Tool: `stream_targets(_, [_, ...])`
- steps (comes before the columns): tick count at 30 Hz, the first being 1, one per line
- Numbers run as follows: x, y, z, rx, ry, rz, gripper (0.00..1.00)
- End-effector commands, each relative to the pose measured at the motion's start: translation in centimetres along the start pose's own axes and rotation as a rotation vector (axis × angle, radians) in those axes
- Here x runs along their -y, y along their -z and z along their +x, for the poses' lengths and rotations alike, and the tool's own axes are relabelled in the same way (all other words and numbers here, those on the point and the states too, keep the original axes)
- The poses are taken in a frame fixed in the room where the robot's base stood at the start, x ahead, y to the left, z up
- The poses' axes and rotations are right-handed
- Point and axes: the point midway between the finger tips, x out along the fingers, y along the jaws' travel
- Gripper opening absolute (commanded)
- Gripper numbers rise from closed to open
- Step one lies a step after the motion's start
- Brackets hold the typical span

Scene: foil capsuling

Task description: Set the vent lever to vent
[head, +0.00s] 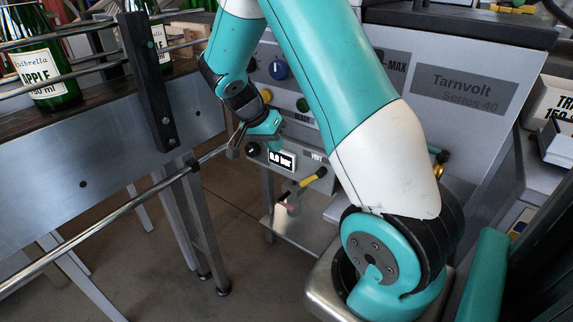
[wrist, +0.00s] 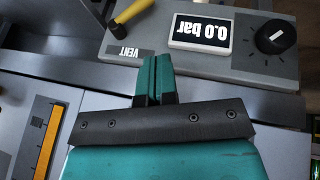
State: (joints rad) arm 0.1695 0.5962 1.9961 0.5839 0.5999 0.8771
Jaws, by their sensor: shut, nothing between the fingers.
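The vent lever (head: 311,179) has a yellow handle, tilted up to the right in the head view, below the VENT label (head: 316,156) on a grey control box. In the wrist view the lever (wrist: 132,11) is at the top left, partly cut off by the frame edge, near the VENT label (wrist: 122,52). In the head view my gripper (head: 264,126) is above the box, apart from the lever.
The box carries a 0.0 bar display (wrist: 207,32) and a black knob (wrist: 275,37). A conveyor with rails and green bottles (head: 45,75) stands at the left. A machine panel (head: 465,90) rises behind my arm. A metal rail (head: 100,226) crosses at the lower left.

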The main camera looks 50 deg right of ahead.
Motion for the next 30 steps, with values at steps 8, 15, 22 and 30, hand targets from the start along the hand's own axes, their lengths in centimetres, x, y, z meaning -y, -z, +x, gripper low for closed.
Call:
stream_targets(8, [-0.1,-0.1,5.6,0.004,-0.003,-0.003,0.00])
stream_targets(15, [-0.7,-0.3,10.1,0.005,-0.002,-0.005,0.00])
stream_targets(22, [-1.9,-0.6,12.0,0.003,0.002,-0.006,0.00])
stream_targets(30, [-2.1,-0.7,12.2,0.003,0.003,-0.007,0.00])
